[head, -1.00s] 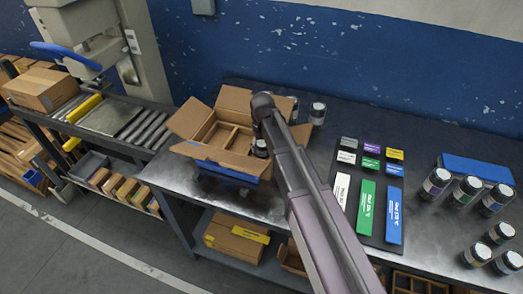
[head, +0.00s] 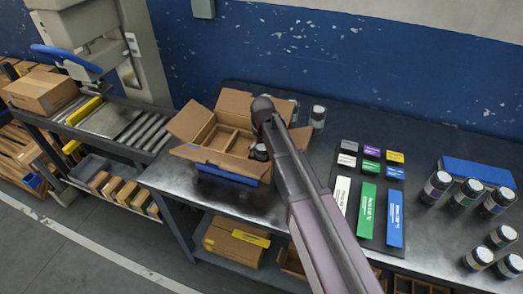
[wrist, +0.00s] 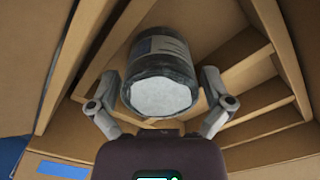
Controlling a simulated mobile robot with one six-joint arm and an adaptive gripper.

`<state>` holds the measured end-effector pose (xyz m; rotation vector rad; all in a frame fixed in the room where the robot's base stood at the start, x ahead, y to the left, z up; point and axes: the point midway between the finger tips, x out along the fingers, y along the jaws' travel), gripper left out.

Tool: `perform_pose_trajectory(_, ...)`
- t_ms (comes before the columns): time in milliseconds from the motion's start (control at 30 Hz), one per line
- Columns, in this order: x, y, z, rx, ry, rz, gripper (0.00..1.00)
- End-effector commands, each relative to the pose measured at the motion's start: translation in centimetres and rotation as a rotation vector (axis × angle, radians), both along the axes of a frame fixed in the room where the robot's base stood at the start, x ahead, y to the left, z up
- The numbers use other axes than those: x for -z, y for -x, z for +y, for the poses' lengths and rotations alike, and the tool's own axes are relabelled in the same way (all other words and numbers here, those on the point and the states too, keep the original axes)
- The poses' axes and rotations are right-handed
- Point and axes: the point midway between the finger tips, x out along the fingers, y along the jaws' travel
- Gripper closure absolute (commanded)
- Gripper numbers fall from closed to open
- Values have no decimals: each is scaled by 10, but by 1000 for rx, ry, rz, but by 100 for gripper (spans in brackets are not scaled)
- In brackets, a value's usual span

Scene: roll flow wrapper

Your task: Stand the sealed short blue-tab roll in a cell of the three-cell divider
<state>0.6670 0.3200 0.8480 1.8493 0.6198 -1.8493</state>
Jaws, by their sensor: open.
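An open cardboard box (head: 186,152) with a divider inside stands on the dark table. My gripper (head: 258,152) reaches into its right side, partly hidden by my arm. In the wrist view the divider walls (wrist: 262,95) show around my gripper (wrist: 160,78). A dark, wrapped roll (wrist: 158,62) with a pale end and a greyish label sits between the two fingers. The fingers are open, one on each side of it, with small gaps visible. The roll is among the divider walls; its far end and its exact seating are hidden.
Colour sample cards (head: 367,208) lie right of my arm. A blue block (head: 478,170) and several dark jars (head: 437,186) stand at the far right. Another jar (head: 318,116) stands behind the box. A roller conveyor (head: 122,122) is at left.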

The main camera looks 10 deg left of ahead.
Motion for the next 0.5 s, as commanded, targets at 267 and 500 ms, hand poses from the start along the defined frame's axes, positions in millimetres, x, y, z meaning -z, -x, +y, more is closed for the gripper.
perform_pose_trajectory(267, -5, 0, 0, 0, 0, 0, 0)
perform_pose_trajectory(500, -20, 0, 0, 0, 0, 0, 0)
